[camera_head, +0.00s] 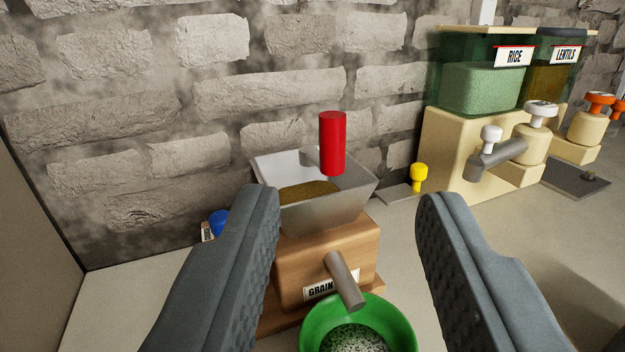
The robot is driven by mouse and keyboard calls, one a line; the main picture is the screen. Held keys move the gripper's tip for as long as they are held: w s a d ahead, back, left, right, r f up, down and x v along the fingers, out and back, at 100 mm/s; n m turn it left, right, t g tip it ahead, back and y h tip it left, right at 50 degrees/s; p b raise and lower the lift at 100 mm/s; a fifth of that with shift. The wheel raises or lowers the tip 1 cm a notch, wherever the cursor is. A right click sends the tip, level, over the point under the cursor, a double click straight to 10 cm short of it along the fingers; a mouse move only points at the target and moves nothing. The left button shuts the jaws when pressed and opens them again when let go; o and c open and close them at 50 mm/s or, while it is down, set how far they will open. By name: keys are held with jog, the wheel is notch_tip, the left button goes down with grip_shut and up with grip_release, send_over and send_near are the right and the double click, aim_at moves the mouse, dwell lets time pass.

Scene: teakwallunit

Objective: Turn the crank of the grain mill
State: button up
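The grain mill (345,245) has a wooden body with a partly hidden label reading "GRAIN". Its open metal hopper (340,208) holds brown grain. A grey spout (344,280) points down from the mill's front over a green bowl (403,330) with speckled contents. My gripper (350,200) is open, with one dark finger at each side of the mill in the picture. The red handle shows between and beyond the fingertips, and nothing is held.
A brick wall stands close behind the mill. At right are a rice dispenser (482,90) and a lentils dispenser (552,80) with knobs and spouts. A yellow knob (419,176) and a blue knob (219,222) flank the mill. A panel (35,220) bounds the left.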

aim_at(343, 129)
jog(key=shift+g+h, duration=0.3)
jog(key=shift+g, duration=0.1)
jog(key=x, duration=0.5)
jog(key=f+x, duration=0.1)
jog(key=x, duration=0.5)
jog(key=a+x, duration=0.1)
jog(key=x, duration=0.4)
jog(key=shift+w+f, duration=0.25)
jog(key=shift+w, duration=0.2)
jog(key=shift+c, duration=0.4)
grip_shut()
jog(key=shift+r, duration=0.1)
jog(key=shift+w+d+n+y, duration=0.1)
jog(key=shift+d+n+y, duration=0.1)
jog(key=shift+n+y, duration=0.6)
jog(key=shift+w+r+n+t+y, duration=0.15)
jog(key=shift+n+y, duration=0.3)
jog(key=shift+y, duration=0.5)
jog(key=shift+w+n+t+y, duration=0.15)
jog(key=shift+n+y, duration=0.3)
jog(key=shift+y, duration=0.5)
